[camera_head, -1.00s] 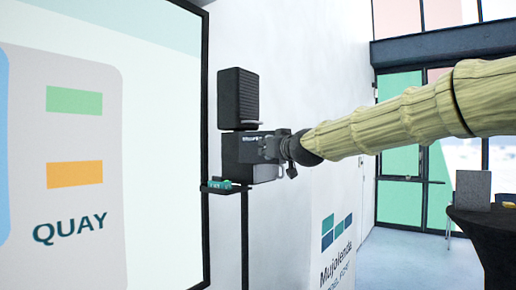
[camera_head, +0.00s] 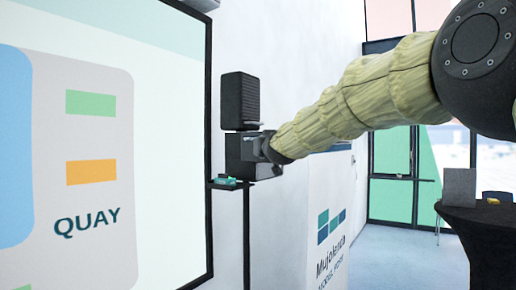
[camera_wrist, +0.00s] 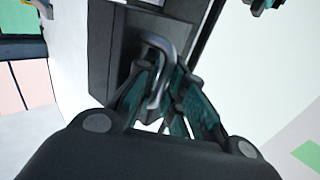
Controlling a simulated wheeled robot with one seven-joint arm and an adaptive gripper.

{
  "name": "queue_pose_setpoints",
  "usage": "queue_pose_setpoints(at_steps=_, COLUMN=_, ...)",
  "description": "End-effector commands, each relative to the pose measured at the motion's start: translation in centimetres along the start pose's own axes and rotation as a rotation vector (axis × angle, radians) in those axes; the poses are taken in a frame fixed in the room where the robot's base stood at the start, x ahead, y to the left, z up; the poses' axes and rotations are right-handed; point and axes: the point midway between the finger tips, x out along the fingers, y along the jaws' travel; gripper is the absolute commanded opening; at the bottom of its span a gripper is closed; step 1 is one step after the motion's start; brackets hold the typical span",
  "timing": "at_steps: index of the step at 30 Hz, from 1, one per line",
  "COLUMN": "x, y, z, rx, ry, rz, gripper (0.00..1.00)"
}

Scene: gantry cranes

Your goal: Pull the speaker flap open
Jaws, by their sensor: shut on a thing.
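A dark box (camera_head: 236,154) stands on a small shelf on a black stand, with a ribbed black speaker (camera_head: 240,100) directly above it. My gripper (camera_head: 267,150) is at the right side of the dark box, partly hidden by my forearm. In the wrist view, a bent silver handle (camera_wrist: 164,42) sticks out from a dark grey panel (camera_wrist: 122,45). My gripper's fingers (camera_wrist: 165,82) are closed around this handle. I cannot tell how far the flap stands open.
A large screen (camera_head: 160,130) fills the left. Small teal items (camera_head: 228,181) lie on the shelf (camera_head: 240,187). A white panel with a logo (camera_head: 330,225) stands below my arm. A dark round table (camera_head: 480,220) is at the right.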

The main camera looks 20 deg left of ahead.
Motion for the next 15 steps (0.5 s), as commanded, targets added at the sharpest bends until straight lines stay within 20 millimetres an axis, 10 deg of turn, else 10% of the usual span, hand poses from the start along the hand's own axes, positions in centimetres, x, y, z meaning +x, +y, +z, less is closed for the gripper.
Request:
queue_pose_setpoints(at_steps=7, x=-0.20, y=0.18, z=-1.48, rx=-0.005, ry=0.021, rz=0.003, gripper=0.00)
queue_pose_setpoints(at_steps=11, x=-0.20, y=0.17, z=-1.49, rx=-0.004, ry=0.021, rz=0.003, gripper=0.31)
queue_pose_setpoints(at_steps=15, x=-0.18, y=0.11, z=-1.48, rx=-0.003, ry=0.021, rz=0.002, gripper=0.31)
